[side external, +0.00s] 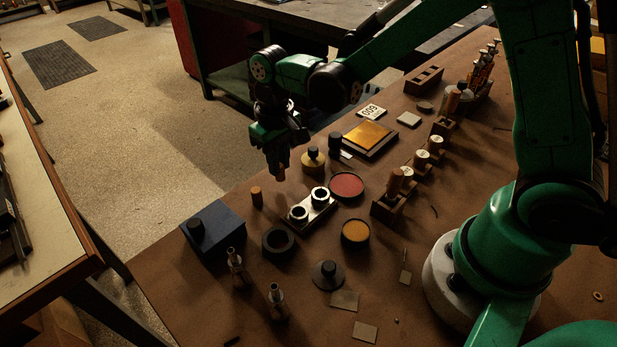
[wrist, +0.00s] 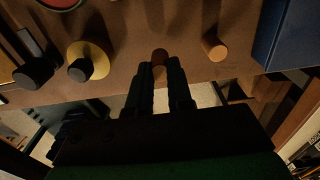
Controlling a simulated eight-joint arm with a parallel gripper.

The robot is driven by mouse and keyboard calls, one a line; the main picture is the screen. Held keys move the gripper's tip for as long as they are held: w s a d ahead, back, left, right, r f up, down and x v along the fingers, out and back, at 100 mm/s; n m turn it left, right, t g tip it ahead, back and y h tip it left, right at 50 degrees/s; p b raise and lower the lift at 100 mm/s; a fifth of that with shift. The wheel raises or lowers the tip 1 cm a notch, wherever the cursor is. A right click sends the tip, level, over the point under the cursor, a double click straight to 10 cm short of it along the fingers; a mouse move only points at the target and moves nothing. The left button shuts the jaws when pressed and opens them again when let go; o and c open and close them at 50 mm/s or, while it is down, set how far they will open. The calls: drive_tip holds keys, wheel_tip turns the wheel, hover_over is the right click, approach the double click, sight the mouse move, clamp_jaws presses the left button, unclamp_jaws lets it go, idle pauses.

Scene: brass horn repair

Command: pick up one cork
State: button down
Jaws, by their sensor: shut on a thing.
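My gripper (side external: 278,166) is over the far edge of the brown bench, pointing down. In the wrist view its dark fingers (wrist: 161,72) are shut on a brown cork (wrist: 160,56), whose end shows between the fingertips. Most of that cork is hidden by the fingers. A second cork (side external: 257,197) stands upright on the bench, left of my gripper and apart from it. It also shows in the wrist view (wrist: 214,46), to the right of the fingers.
A dark blue box (side external: 222,230) stands left of the standing cork. A metal plate with two rings (side external: 298,212), a red round tin (side external: 347,185) and a yellow-based jar with a black cap (side external: 313,160) stand near my gripper. The bench edge drops to the floor behind.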

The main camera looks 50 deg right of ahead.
drive_tip(key=shift+r, duration=3.05)
